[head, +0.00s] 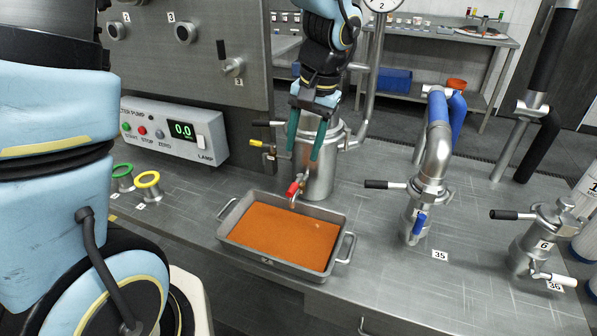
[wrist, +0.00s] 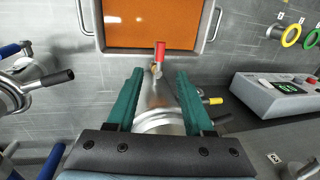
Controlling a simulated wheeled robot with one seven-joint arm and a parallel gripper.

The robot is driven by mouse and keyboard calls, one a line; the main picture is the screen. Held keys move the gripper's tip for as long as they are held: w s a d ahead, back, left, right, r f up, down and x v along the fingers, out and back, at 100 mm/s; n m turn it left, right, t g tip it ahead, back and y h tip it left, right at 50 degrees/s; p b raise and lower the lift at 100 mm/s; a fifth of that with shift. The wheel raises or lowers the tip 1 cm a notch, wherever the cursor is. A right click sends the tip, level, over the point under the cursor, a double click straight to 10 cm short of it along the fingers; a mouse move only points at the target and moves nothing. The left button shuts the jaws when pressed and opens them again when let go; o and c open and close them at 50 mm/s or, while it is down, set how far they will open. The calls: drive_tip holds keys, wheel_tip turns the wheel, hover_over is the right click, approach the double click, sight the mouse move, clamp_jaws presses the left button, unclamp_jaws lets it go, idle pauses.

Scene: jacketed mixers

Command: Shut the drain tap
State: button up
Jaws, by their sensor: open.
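The drain tap has a red handle (head: 293,189) and a short metal spout, low on the front of a steel jacketed vessel (head: 317,178). In the wrist view the red handle (wrist: 160,50) points away from the vessel toward the tray. I cannot tell whether liquid is running from the spout. My gripper (head: 302,155) has two teal fingers, spread open and empty, above and in front of the vessel. In the wrist view my gripper (wrist: 160,73) shows the tap just beyond and between its fingertips, apparently untouched.
A grey tray (head: 228,237) of orange liquid sits below the tap. A yellow-handled valve (head: 256,143) and a black lever stand left of the vessel. A control box (head: 160,128) is at left. Blue-sleeved piping (head: 437,145) and another valve (head: 545,235) stand right.

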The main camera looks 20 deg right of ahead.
sight(293, 187)
drive_tip(key=f, duration=0.3)
drive_tip(key=w+a+f+p, duration=0.1)
drive_tip(key=f, duration=0.6)
drive_tip(key=shift+w+a+f+p, duration=0.2)
drive_tip(key=shift+a+f+p, duration=0.05)
drive_tip(key=shift+a+p, duration=0.05)
clamp_jaws()
idle(1.0)
